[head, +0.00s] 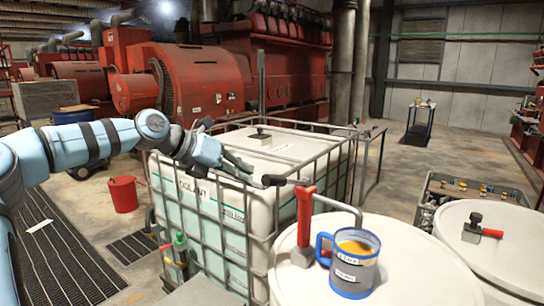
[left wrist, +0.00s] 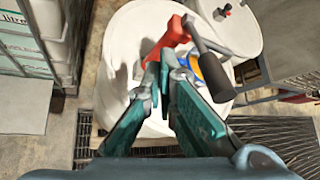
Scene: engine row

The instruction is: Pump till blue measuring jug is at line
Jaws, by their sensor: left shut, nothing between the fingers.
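The measuring jug (head: 352,278) stands upright on a white drum top, with a blue rim, base and handle. Amber liquid and pale labels show; I cannot read the level against the line. A red hand pump (head: 304,225) stands beside it, its grey spout reaching over the jug. The pump's lever ends in a black grip (head: 273,180), which also shows in the left wrist view (left wrist: 212,65). My left gripper (head: 246,168) is shut and empty, just left of that grip; contact is unclear.
A caged white tank (head: 290,147) stands beneath and behind my left gripper. A second white drum (head: 500,250) with a red-handled valve stands at right. A red bucket (head: 123,194) sits on the floor at left.

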